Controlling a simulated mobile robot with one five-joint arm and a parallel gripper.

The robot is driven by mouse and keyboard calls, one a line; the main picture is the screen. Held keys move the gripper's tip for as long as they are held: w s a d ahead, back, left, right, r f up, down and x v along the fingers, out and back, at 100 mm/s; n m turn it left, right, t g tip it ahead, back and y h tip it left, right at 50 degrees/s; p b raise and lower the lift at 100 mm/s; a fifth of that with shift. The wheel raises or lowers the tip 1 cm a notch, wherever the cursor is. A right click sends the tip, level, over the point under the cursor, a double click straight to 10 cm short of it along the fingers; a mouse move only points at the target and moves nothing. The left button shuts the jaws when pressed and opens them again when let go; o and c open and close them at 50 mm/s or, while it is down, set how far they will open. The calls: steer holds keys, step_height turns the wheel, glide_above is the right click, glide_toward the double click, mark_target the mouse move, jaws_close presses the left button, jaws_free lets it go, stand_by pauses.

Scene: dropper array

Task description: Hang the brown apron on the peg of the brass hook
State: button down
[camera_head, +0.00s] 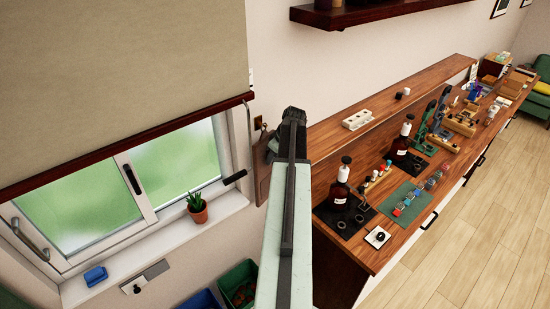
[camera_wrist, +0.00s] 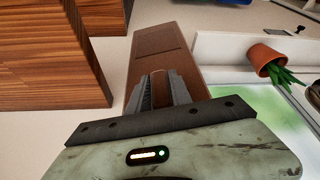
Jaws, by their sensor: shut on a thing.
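The brown apron (camera_head: 262,172) is upright against the wall in the head view, right of the window and partly hidden by my arm. In the wrist view the apron (camera_wrist: 157,48) is a long brown panel running away from my fingers. My gripper (camera_wrist: 162,88) is shut on the apron's near end, with brown cloth between the two grey fingers. The brass hook (camera_head: 258,122) is a small brass plate on the wall, just above and left of the apron's top. I cannot tell whether the apron's loop is around the peg. The hook does not show in the wrist view.
A window with a raised blind (camera_head: 120,60) is at left. A potted plant (camera_head: 197,208) stands on its sill; a crank handle (camera_head: 235,177) hangs nearby. A wooden workbench (camera_head: 330,145) with bottles is at right. Bins (camera_head: 240,283) stand below.

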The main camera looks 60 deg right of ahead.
stand_by(0.4)
steer(key=c, duration=1.1)
jaws_free()
steer(key=shift+r, duration=0.1)
steer(key=s+r+p, duration=0.1)
steer(key=s, duration=0.3)
steer(key=s+r+p, duration=0.2)
steer(key=s, duration=0.3)
steer(key=s+a+r+p, duration=0.1)
steer(key=s, duration=0.4)
steer(key=shift+r+p, duration=0.15)
steer(key=shift+p, duration=0.2)
